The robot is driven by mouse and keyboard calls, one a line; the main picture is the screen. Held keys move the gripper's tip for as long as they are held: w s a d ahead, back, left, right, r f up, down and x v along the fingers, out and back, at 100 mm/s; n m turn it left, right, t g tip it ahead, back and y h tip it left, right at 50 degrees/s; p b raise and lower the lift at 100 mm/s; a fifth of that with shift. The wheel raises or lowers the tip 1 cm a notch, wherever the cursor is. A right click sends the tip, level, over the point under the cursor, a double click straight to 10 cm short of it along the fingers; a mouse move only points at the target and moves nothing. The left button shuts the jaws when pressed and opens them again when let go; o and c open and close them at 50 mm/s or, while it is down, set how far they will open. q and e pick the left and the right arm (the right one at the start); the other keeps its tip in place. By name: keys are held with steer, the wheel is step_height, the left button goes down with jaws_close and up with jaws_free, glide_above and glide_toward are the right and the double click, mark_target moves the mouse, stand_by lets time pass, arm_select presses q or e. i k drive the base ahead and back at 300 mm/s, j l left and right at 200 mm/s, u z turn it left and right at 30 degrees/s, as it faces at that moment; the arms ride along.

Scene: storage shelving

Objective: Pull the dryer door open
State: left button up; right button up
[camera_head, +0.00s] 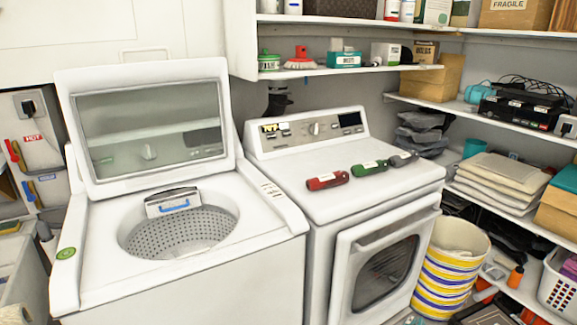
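The white dryer (345,180) stands right of the washer, with a control panel (312,130) at its back. The dryer door (343,285) is on its front face, with a white frame and a dark window (385,272). The door looks closed or nearly closed against the front; I cannot tell if there is a small gap. A pale bar (390,236) that looks like a handle runs along the upper part of the door. The lower part of the door is cut off by the picture edge. Neither gripper can be made out in the view.
The washer (270,245) has its lid (150,75) raised. Red, green and grey bottles (370,168) lie on the dryer top. Striped stacked buckets (450,265) stand close right of the dryer door. Loaded shelves (400,68) and a white basket (557,290) are at the right.

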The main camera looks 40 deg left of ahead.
mark_target(379, 261)
steer(key=i+u, duration=0.25)
steer(key=u, duration=0.15)
steer(key=i+u, duration=0.25)
steer(key=u, duration=0.15)
steer(key=i+l+u, duration=0.1)
steer(key=i+u, duration=0.15)
steer(key=u, duration=0.15)
steer(key=i+l+u, duration=0.15)
steer(key=i+l, duration=0.5)
steer(key=i, duration=0.2)
